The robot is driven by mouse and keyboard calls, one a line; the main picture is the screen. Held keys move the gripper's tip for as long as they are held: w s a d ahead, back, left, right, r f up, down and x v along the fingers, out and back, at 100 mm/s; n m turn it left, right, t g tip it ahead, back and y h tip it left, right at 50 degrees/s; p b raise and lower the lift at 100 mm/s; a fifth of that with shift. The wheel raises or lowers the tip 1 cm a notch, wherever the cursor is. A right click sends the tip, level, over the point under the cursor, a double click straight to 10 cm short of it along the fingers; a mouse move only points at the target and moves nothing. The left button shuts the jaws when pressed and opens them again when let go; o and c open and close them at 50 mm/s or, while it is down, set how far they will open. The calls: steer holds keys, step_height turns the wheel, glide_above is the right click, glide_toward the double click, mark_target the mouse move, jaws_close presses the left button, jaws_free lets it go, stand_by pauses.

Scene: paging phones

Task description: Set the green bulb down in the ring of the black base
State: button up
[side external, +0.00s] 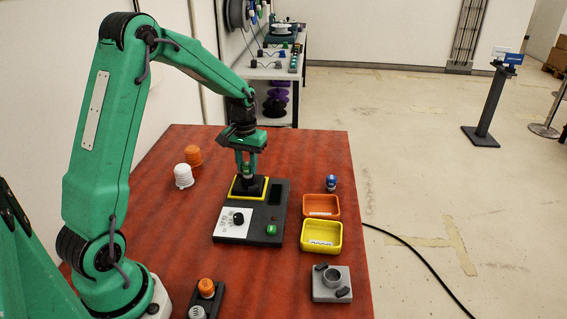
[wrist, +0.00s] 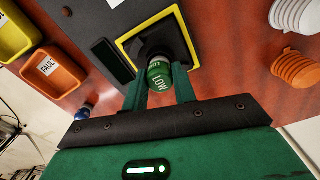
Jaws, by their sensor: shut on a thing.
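The green bulb (wrist: 160,77), marked LOW, is between the two fingers of my gripper (wrist: 160,90). In the side view my gripper (side external: 248,162) points down with the green bulb (side external: 247,172) at its tips, roughly upright. Right below it is the black base (side external: 248,187), inside a yellow square frame (side external: 234,193) on a dark panel box. The black base (wrist: 152,46) also shows just beyond the bulb in the wrist view. The bulb hides much of its ring, and I cannot tell whether the two touch.
The panel box (side external: 262,222) carries a white dial plate and a green button. Orange (side external: 320,207) and yellow (side external: 321,236) bins and a blue bulb (side external: 331,183) are to its right. A grey fixture (side external: 331,283) stands in front. Orange (side external: 193,155) and white (side external: 183,176) bulbs stand left.

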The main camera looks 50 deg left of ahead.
steer(key=shift+f, duration=0.65)
stand_by(1.3)
steer(key=o, duration=1.4)
steer(key=shift+c, duration=0.2)
steer(key=shift+r, duration=2.9)
